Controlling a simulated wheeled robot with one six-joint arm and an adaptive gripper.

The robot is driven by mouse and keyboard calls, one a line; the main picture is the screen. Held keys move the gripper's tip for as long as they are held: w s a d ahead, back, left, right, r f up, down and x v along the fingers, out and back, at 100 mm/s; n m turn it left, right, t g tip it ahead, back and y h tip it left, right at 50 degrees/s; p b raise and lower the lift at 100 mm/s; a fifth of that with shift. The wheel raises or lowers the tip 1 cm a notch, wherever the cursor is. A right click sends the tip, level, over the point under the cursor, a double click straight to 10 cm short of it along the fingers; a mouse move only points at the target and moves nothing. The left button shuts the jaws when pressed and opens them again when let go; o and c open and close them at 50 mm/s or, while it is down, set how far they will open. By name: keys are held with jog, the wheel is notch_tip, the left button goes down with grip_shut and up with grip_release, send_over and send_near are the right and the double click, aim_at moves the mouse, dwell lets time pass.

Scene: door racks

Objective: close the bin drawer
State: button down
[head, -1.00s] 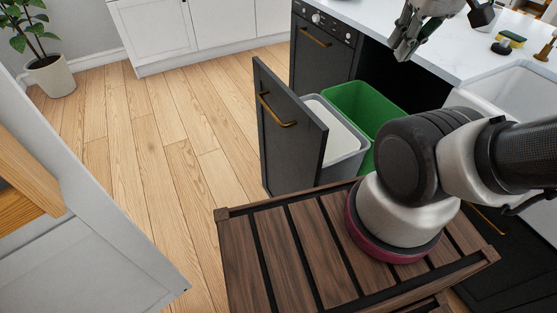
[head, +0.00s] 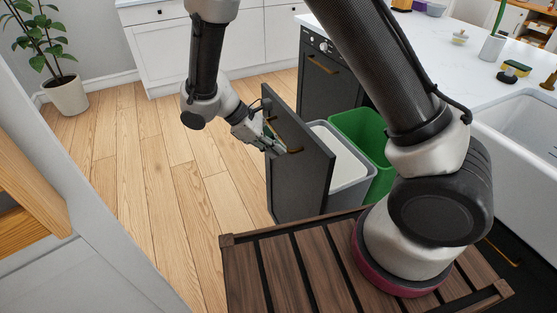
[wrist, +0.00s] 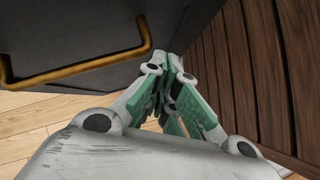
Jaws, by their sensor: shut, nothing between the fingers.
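The bin drawer is pulled out, with its dark front panel (head: 305,170) standing away from the counter. A grey bin (head: 350,170) and a green bin (head: 365,135) show behind the panel. My gripper (head: 279,149) is shut and empty at the outer face of the panel, beside the brass handle (head: 292,149). In the wrist view the handle (wrist: 85,69) runs across the upper left, and my gripper's fingertips (wrist: 168,62) are close to the dark panel (wrist: 80,25). I cannot tell whether they touch it.
A slatted wooden top (head: 300,265) lies in front, close to the drawer's near side. A dark oven-like unit (head: 325,75) stands behind the drawer. A white sink (head: 515,125) is at right. The wooden floor (head: 150,190) at left is clear.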

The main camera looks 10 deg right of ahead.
jog(key=w+a+f+n+t+h, duration=0.1)
jog(key=w+a+f+n, duration=0.2)
jog(key=f, duration=0.4)
jog(key=n+t, duration=0.2)
jog(key=n, duration=0.1)
send_near(288, 164)
notch_tip(288, 164, down, 3)
jog(key=d, duration=0.2)
jog(key=shift+w+d+f, duration=0.1)
jog(key=shift+d+f, duration=0.1)
jog(key=shift+d, duration=0.25)
